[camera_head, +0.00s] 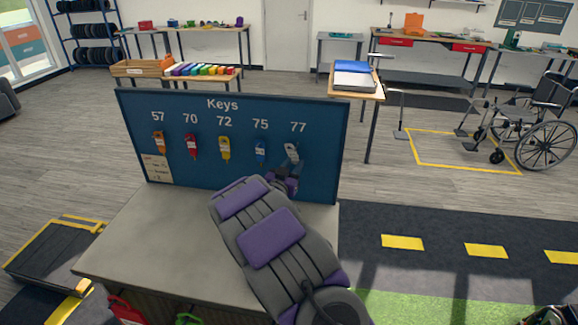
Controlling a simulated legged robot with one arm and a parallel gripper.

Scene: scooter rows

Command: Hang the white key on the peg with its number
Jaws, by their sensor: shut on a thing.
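The blue key board (224,172) stands upright at the back of a grey counter. Its pegs are numbered 57, 70, 72, 75 and 77. An orange key (159,141) hangs under 57, a red key (192,146) under 70, a yellow key (224,149) under 72 and a blue key (260,152) under 75. The white key (292,152) is at the board under 77. My gripper (290,170) is shut on the white key, just below it. The number on the key is too small to read. I cannot tell whether the key is on the peg.
The grey counter top (150,235) in front of the board is clear. A small paper note (158,169) is on the board's lower left. A table with folders (354,78) stands behind right. A wheelchair (535,125) is at the far right.

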